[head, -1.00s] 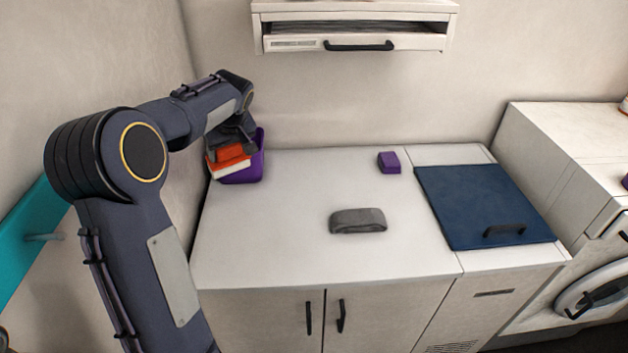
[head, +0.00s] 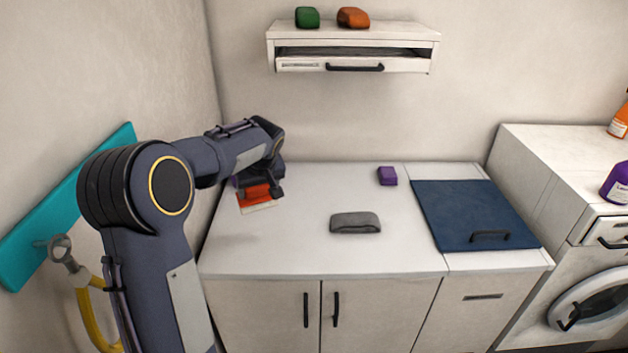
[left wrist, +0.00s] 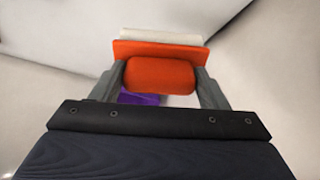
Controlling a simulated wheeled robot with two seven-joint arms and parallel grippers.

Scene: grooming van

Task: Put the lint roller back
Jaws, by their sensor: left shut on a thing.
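My left gripper (head: 259,190) is shut on an orange-and-white thing, seemingly the lint roller (head: 256,193), over the back left of the white counter. In the left wrist view, its orange block (left wrist: 160,75) sits between the two fingers. A wider orange plate and a white part (left wrist: 160,36) lie beyond the block. A bit of purple (left wrist: 138,98) shows below the block, probably the purple bin, which the arm and gripper mostly hide in the head view. I cannot tell whether the held thing touches the counter. My right gripper is not in view.
The counter (head: 290,240) holds a grey pad (head: 355,223), a small purple block (head: 387,176) and a blue panel (head: 470,215) with a handle. A wall shelf (head: 350,33) carries green and orange blocks. A teal board (head: 100,175) is on the left wall. Mid-counter is mostly clear.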

